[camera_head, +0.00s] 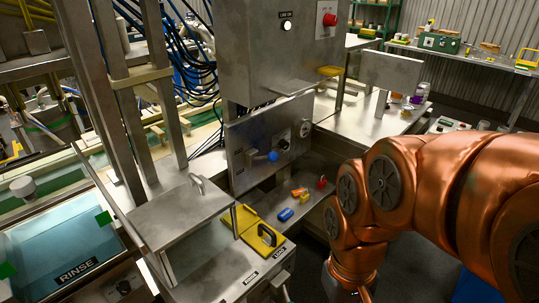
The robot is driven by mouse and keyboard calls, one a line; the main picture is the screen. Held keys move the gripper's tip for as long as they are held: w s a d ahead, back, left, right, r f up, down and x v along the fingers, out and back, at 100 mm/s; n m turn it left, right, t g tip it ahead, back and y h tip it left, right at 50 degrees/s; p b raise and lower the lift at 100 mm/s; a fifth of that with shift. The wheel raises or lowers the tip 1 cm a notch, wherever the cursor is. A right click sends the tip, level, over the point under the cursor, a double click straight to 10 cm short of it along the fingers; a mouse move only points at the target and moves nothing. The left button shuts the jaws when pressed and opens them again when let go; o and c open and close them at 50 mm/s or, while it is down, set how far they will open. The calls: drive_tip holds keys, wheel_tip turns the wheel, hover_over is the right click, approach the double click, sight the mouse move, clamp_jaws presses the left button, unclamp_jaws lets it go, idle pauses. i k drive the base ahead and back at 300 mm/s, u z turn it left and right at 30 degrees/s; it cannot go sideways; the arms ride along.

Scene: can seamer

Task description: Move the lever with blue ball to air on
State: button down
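The lever with the blue ball (272,156) sits on the front of a grey metal panel (240,170) in the middle of the view. Its short arm runs roughly sideways from a pivot at the left to the ball at the right. The labels around it are too small to read, so its marked setting cannot be told. My copper arm fills the right side and bends down at the lower middle, right of the panel. My gripper is not visible; nothing of mine touches the lever.
A round dial (305,129) and a dark knob (283,144) sit right of the lever. Below is a shelf with small coloured parts, including a blue one (286,214). A control box with a red button (329,20) hangs above.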

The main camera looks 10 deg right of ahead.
sight(272, 157)
drive_tip(key=u, duration=0.5)
drive_tip(key=k, duration=0.65)
drive_tip(key=u, duration=0.7)
drive_tip(key=i, duration=1)
drive_tip(key=z, duration=0.2)
